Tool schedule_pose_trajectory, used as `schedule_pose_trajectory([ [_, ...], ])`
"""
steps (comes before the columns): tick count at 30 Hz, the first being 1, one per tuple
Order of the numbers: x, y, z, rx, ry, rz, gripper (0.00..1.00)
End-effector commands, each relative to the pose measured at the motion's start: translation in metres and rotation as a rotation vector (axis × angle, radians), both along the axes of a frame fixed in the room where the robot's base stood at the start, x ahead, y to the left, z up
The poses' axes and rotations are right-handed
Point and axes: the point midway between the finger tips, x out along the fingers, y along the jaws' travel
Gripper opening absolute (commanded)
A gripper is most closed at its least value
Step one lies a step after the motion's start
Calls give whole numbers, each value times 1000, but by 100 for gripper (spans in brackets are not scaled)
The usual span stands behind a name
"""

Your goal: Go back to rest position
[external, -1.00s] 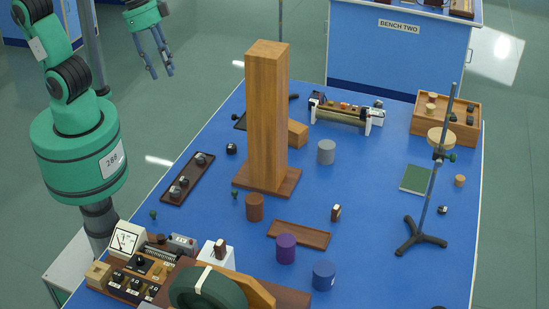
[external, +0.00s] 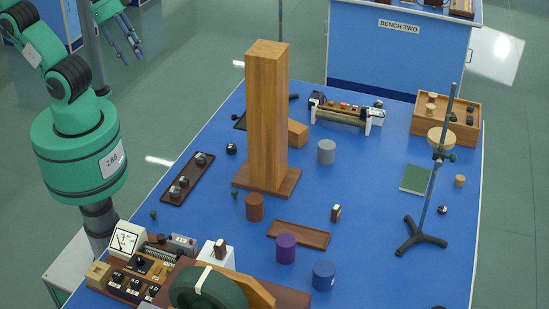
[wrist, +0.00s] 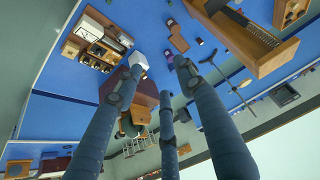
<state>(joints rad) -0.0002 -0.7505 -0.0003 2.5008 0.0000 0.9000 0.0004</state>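My gripper (external: 128,48) is at the upper left of the external view, in the air off the bench's left side and clear of everything on it. Its three dark fingers point down and look spread. In the wrist view the gripper (wrist: 158,80) shows its fingers apart, with nothing held between them. The blue benchtop (external: 375,210) lies to the right of my arm.
A tall wooden tower (external: 267,120) stands on the bench, the highest thing there. A metal stand (external: 433,190) rises at the right. Purple (external: 286,248), blue (external: 324,275) and grey (external: 326,151) cylinders stand on the bench. Green floor (external: 190,75) lies open beyond the bench's left edge.

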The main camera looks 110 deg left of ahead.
Motion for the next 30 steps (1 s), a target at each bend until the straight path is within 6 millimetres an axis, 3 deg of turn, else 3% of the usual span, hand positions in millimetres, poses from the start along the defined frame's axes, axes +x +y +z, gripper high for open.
schedule_pose_trajectory([
  [8, 0, 0, -17, 0, 0, 0, 39],
  [21, 0, 0, -79, 0, 0, 0, 39],
  [30, 0, 0, -87, 0, 0, 0, 39],
])
